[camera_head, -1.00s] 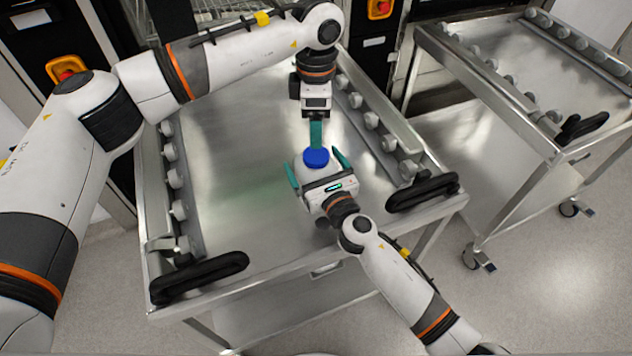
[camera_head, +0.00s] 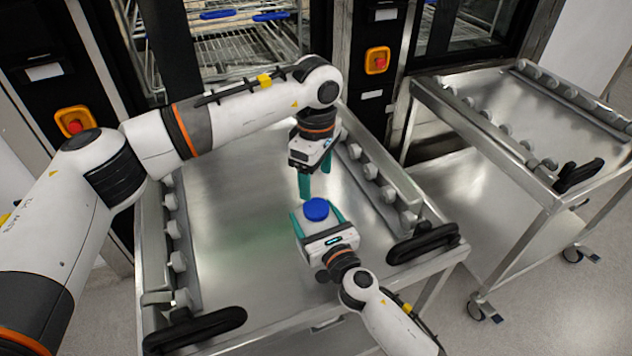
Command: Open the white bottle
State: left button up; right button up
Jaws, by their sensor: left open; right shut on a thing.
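The white bottle (camera_head: 308,212) with its blue cap (camera_head: 316,209) is upright above or on the steel cart top; I cannot tell whether it touches. The cap is on the bottle. My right gripper (camera_head: 319,222) is shut on the bottle from the near side, with a teal finger on each side of its body. My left gripper (camera_head: 315,184) is above and just behind the cap, pointing down, with its teal fingers apart and empty. The lower part of the bottle is hidden by my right gripper.
The cart top (camera_head: 235,230) is bare around the bottle, with roller rails along both sides and black handles (camera_head: 424,243) at the near corners. A second cart (camera_head: 500,165) stands at the right. Washer cabinets with racks (camera_head: 245,45) stand behind.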

aim_at(316, 207)
pick_arm(q)
jog(key=m, duration=0.8)
jog(key=shift+m, duration=0.4)
jog(key=m, duration=0.8)
jog(key=shift+f, duration=4)
jog(key=shift+c, duration=0.6)
